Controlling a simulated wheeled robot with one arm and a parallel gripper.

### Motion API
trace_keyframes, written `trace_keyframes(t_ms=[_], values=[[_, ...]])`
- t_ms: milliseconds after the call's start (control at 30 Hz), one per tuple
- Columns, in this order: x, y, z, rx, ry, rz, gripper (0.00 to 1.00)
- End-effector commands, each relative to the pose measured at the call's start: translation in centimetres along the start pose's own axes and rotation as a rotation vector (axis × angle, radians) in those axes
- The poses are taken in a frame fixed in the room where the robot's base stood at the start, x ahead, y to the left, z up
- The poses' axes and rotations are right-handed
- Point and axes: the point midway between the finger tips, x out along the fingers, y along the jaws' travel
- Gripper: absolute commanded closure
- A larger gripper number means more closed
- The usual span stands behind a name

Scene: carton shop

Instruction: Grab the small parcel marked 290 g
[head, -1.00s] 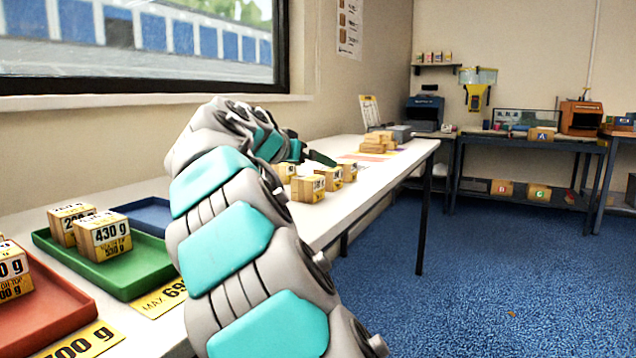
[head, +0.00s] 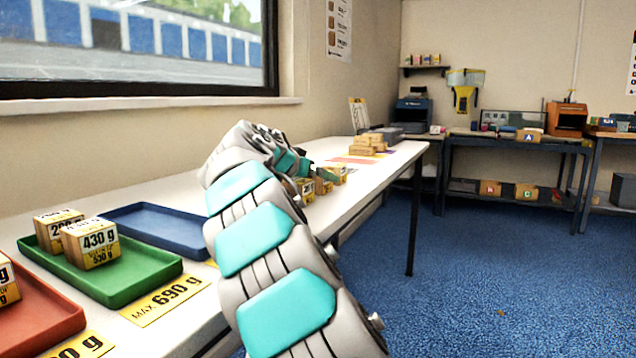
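Several small parcels (head: 323,184) stand in a group on the white table beyond my arm. Their labels are too small to read, so I cannot tell which is marked 290 g. My gripper (head: 303,165) is at the far end of my arm, close to these parcels in the picture. My own arm partly hides it and the nearest parcels, and its fingers cannot be made out. A parcel marked 430 g (head: 93,243) sits in the green tray (head: 140,282). Beside it is another parcel (head: 55,228) whose label is partly covered, with a figure starting with 2.
An empty blue tray (head: 160,226) lies behind the green one. A red tray (head: 45,318) with a parcel is at the front left. A yellow MAX 690 g label (head: 165,300) lies before the green tray. Stacked cartons (head: 368,143) stand farther along the table (head: 395,158).

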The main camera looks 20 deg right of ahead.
Motion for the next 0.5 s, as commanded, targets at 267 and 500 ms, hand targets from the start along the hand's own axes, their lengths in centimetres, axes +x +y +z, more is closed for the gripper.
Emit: trace_keyframes(t_ms=[267,500], values=[[-0.02,-0.02,0.01,0.0,0.0,0.0,0.22],[-0.02,-0.01,0.02,0.0,0.0,0.0,0.49]])
